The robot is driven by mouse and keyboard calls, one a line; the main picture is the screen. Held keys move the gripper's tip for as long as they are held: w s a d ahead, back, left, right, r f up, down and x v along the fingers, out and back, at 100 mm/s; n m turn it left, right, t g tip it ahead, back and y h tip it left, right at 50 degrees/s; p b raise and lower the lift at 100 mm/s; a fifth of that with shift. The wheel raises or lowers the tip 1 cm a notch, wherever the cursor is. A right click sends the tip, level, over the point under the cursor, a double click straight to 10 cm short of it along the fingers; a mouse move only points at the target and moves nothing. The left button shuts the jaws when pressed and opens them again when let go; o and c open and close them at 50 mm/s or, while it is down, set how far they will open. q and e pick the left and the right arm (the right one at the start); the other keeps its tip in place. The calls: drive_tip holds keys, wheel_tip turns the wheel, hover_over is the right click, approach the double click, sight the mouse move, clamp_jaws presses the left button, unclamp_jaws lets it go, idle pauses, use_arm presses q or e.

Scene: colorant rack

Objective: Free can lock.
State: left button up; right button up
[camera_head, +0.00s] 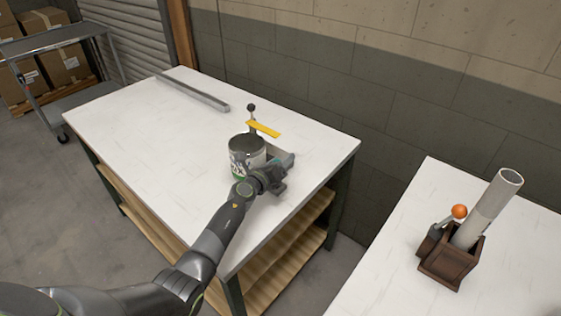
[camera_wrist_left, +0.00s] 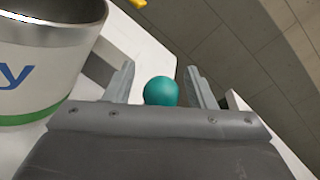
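An open metal can (camera_head: 247,148) with a white and green label stands on the white table. It also shows at the left of the left wrist view (camera_wrist_left: 45,65). A lever with a teal ball knob (camera_wrist_left: 161,91) is beside the can; in the head view the knob is mostly hidden by my gripper. My left gripper (camera_head: 286,164) is at the can's right side. In the left wrist view its two fingers (camera_wrist_left: 161,88) stand open on either side of the teal knob, with a gap at each side. My right gripper is not in view.
A yellow strip (camera_head: 263,129) and a black-knobbed post (camera_head: 251,113) stand just behind the can. A grey bar (camera_head: 193,92) lies at the table's back. A second table at right carries a brown box (camera_head: 450,262) with a tube (camera_head: 487,211) and an orange-knobbed lever (camera_head: 459,211).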

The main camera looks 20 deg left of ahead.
use_arm(q)
drive_tip(key=shift+s+a+r+p, duration=0.1)
drive_tip(key=shift+s+p, duration=0.25)
drive_tip(key=shift+s, duration=0.1)
drive_tip(key=p+v, duration=0.4)
drive_tip(key=v, duration=1.2)
drive_tip(key=shift+s, duration=0.25)
